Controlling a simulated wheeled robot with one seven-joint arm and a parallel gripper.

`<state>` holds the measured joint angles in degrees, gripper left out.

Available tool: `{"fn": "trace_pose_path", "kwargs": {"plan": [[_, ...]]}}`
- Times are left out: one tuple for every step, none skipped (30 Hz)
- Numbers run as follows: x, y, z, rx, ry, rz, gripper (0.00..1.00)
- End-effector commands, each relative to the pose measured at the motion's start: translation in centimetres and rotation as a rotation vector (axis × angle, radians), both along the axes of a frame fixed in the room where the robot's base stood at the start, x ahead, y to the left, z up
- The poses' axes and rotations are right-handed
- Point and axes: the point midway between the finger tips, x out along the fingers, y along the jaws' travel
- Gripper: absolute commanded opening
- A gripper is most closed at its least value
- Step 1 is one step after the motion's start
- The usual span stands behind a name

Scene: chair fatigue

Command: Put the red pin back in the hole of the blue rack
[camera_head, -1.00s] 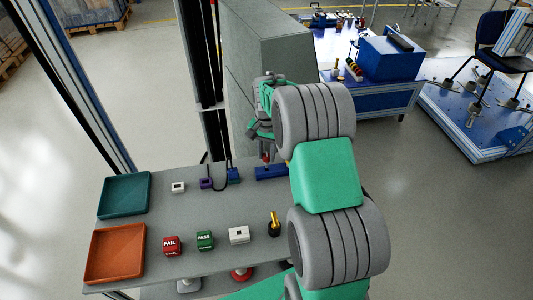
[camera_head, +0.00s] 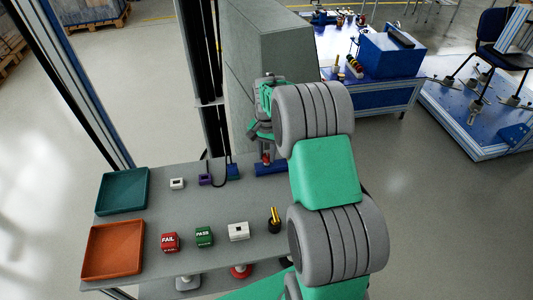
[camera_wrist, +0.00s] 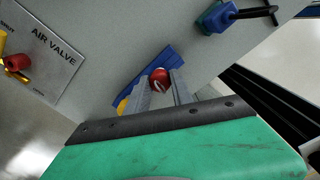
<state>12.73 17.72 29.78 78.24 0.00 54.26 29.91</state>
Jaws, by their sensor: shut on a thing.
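My gripper (camera_wrist: 162,90) is shut on the red pin (camera_wrist: 160,77), whose round red top shows between the two grey fingers in the wrist view. The blue rack (camera_wrist: 149,68) lies just beyond and under the fingertips, partly hidden by them. In the head view the blue rack (camera_head: 271,169) sits near the back right of the grey table, partly covered by my arm. The red pin (camera_head: 265,157) shows as a small red spot just above it, below my gripper (camera_head: 264,142). I cannot tell whether the pin's lower end is in a hole.
A blue block (camera_head: 233,172) and a purple block (camera_head: 205,180) with a black cable stand left of the rack. A grey panel (camera_head: 265,85) rises behind. Trays lie at left.

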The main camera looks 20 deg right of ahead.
Motion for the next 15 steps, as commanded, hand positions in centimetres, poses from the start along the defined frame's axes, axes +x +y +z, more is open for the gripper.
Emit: {"fn": "trace_pose_path", "kwargs": {"plan": [[0.0,0.0,-0.23,0.0,0.0,0.0,0.0],[0.0,0.0,-0.3,0.0,0.0,0.0,0.0],[0.0,0.0,-0.4,0.0,0.0,0.0,0.0],[0.0,0.0,-0.48,0.0,0.0,0.0,0.0],[0.0,0.0,-0.55,0.0,0.0,0.0,0.0],[0.0,0.0,-0.65,0.0,0.0,0.0,0.0],[0.0,0.0,-0.73,0.0,0.0,0.0,0.0],[0.0,0.0,-0.8,0.0,0.0,0.0,0.0],[0.0,0.0,-0.9,0.0,0.0,0.0,0.0],[0.01,0.0,-0.88,0.0,0.0,0.0,0.28],[0.02,-0.01,-0.81,-0.001,-0.001,0.0,0.31],[0.01,0.0,-0.79,0.0,0.0,0.0,0.34],[0.01,-0.01,-0.8,0.0,0.0,0.0,0.37],[0.01,-0.01,-0.79,0.0,0.0,0.0,0.39],[0.01,-0.01,-0.79,0.0,0.0,0.0,0.42]]}}
